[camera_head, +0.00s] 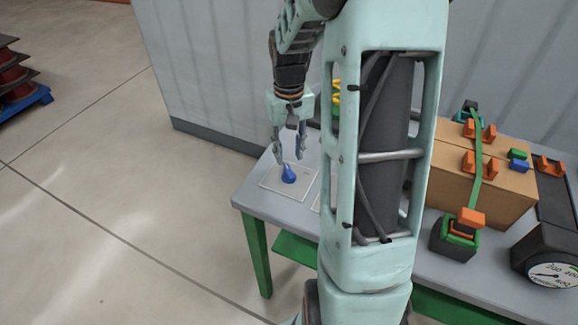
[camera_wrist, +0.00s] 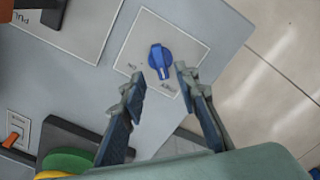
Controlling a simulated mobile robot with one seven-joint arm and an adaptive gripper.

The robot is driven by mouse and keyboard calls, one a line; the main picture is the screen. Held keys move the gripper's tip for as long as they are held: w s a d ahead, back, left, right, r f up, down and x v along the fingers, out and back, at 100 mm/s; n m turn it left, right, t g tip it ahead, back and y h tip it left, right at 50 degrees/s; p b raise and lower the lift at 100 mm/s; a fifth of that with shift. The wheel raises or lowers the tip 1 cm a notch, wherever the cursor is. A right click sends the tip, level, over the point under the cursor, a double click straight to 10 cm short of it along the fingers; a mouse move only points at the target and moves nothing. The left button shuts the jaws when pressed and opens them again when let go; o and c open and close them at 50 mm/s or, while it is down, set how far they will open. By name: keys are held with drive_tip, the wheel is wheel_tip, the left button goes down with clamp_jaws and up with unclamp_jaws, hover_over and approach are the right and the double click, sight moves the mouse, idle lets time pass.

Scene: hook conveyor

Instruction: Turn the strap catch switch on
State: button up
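A blue rotary knob (camera_head: 289,174) sits on a pale square plate (camera_head: 271,185) at the near left corner of the grey table. In the wrist view the knob (camera_wrist: 159,60) has a pale pointer line running toward the lower edge of the plate (camera_wrist: 190,46). Small labels are printed near two corners of the plate; they are too small to read surely. My gripper (camera_head: 289,152) points down above the knob, fingers apart. In the wrist view the gripper (camera_wrist: 160,80) has one finger on each side of the knob, a little short of it, with nothing between them.
A cardboard box (camera_head: 430,185) with a green strap (camera_head: 477,160) and orange clips stands on the table's right part. Other plates (camera_wrist: 85,25) lie near the knob's plate. My arm hides the table's middle.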

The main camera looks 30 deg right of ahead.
sight(289, 171)
wheel_tip(289, 171, down, 6)
drive_tip(key=shift+c, duration=0.4)
clamp_jaws()
